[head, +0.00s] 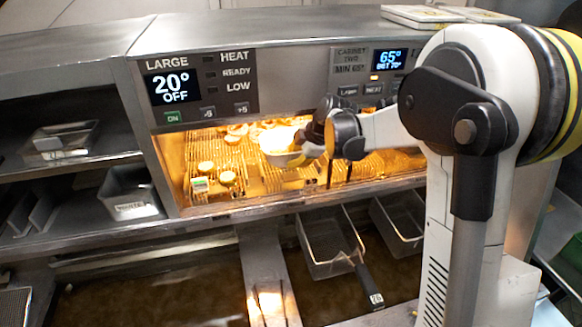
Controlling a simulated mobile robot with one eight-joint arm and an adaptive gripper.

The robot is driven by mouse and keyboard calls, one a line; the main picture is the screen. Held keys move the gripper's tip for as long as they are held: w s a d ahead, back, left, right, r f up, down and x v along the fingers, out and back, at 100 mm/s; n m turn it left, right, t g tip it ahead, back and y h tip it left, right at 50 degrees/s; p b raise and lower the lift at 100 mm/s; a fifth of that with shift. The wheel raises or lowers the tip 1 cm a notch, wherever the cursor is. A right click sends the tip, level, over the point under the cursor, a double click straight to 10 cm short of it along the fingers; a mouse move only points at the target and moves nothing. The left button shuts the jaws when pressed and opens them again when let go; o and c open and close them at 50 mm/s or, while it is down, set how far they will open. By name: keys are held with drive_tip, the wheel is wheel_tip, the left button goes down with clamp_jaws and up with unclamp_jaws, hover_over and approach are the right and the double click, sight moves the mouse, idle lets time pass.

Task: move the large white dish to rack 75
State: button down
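A white dish (281,148) is inside the lit heated cabinet, just left of my gripper (312,151). My gripper reaches into the cabinet opening from the right, with its fingers at the dish's right side. The fingers are small and dark here, and I cannot tell whether they touch or grip the dish. The lit wire rack (262,187) runs below the dish. No label reading 75 is legible.
Several round food pieces and a small labelled item (200,184) lie on the rack's left part. Fry baskets (328,243) hang below the cabinet over dark oil vats (150,300). A grey labelled bin (131,193) and a clear container (64,141) stand on the left shelves.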

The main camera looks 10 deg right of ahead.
sight(292, 177)
drive_tip(key=shift+w+d+f, duration=0.1)
drive_tip(key=shift+w+f, duration=0.2)
drive_tip(key=shift+w, duration=0.2)
drive_tip(key=shift+w+d+f, duration=0.1)
drive_tip(key=shift+w+f, duration=0.15)
drive_tip(key=shift+w, duration=0.2)
wheel_tip(292, 177, down, 4)
drive_tip(key=shift+w+f+p, duration=0.1)
drive_tip(key=shift+w+p, duration=0.05)
drive_tip(key=shift+p, duration=0.3)
drive_tip(key=c, duration=1.6)
unclamp_jaws()
